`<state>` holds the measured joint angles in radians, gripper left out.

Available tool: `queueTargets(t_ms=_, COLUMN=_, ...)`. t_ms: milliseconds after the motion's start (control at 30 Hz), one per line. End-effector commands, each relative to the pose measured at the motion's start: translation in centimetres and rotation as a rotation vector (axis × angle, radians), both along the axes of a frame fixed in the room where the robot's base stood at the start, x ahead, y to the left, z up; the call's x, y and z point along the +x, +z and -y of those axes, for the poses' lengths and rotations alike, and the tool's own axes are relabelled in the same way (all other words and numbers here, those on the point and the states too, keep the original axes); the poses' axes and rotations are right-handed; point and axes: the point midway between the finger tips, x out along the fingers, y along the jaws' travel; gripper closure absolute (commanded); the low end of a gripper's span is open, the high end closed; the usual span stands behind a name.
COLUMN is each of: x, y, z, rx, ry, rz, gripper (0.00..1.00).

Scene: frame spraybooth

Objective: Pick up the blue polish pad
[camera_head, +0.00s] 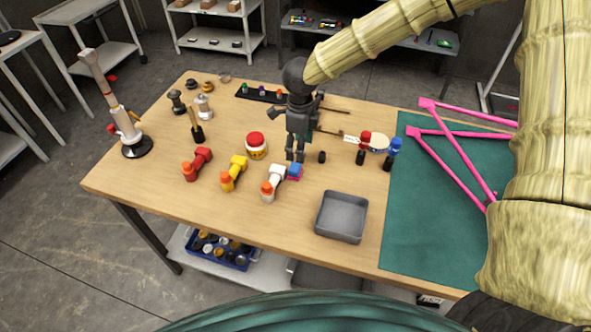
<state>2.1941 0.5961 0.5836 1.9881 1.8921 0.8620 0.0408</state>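My gripper (295,157) is dark grey and points down just above and behind the pad. Its two fingertips show a narrow gap with nothing between them. The fingertips end close to the pad's far edge; I cannot tell whether they touch it.
The wooden table (240,207) holds a red (197,164), a yellow (234,173) and a white bottle (272,183) left of the pad. A red-lidded jar (256,146) stands behind. A grey tray (341,217) is front right. A pink frame (455,150) lies on a green mat (430,235).

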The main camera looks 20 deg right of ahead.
Motion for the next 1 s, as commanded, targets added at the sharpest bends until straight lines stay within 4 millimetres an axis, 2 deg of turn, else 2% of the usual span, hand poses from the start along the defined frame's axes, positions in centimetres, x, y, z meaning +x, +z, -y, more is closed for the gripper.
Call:
queueTargets(t_ms=200, x=0.0, y=-2.7, z=-0.3, rx=-0.001, ry=0.005, rz=-0.002, gripper=0.36)
queueTargets(t_ms=467, x=-0.1, y=-4.0, z=-0.3, rx=-0.002, ry=0.006, rz=-0.003, gripper=0.36)
queueTargets(t_ms=800, x=-0.5, y=-7.7, z=-0.5, rx=-0.002, ry=0.004, rz=-0.003, gripper=0.36)
queueTargets(t_ms=1000, x=-0.5, y=-8.7, z=-0.5, rx=-0.001, ry=0.005, rz=-0.001, gripper=0.36)
